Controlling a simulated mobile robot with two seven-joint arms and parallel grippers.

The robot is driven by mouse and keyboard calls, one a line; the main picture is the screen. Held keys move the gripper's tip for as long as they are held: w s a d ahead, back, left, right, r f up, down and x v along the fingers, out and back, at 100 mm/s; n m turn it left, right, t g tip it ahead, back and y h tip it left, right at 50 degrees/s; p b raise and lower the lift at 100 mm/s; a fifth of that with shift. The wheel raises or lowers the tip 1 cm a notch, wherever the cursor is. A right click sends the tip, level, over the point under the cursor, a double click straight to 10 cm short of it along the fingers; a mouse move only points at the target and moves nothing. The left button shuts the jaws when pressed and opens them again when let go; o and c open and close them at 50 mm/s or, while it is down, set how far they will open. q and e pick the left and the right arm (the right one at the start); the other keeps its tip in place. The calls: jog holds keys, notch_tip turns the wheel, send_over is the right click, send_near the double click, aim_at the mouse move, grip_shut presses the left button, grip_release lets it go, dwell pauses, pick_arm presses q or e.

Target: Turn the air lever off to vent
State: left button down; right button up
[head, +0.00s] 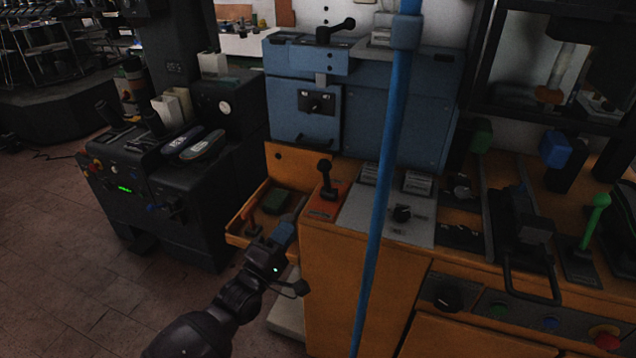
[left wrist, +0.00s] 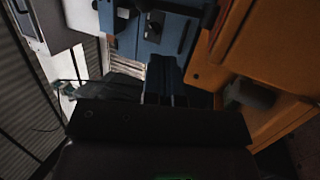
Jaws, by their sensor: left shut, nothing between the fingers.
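A black ball-topped lever (head: 325,178) stands upright on an orange-red plate (head: 322,207) at the left end of the orange bench. Another black lever (head: 336,30) lies nearly level on top of the blue cabinet. I cannot read a label that tells which one is the air lever. My left gripper (head: 297,208) is shut and empty, just left of the orange-red plate and apart from the upright lever, by the open drawer. In the left wrist view its fingers (left wrist: 165,76) point toward the blue cabinet (left wrist: 180,28). My right gripper is out of view.
The open orange drawer (head: 236,238) holds a dark green item. A vertical blue pole (head: 390,170) crosses in front of the bench. A green-handled lever (head: 596,213) stands at the right. A black machine (head: 190,215) holding shoes stands left. Floor at lower left is clear.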

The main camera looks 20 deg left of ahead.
aim_at(324, 175)
pick_arm(q)
jog(key=x, duration=1.2)
jog(key=shift+w, duration=0.25)
jog(key=shift+x, duration=0.8)
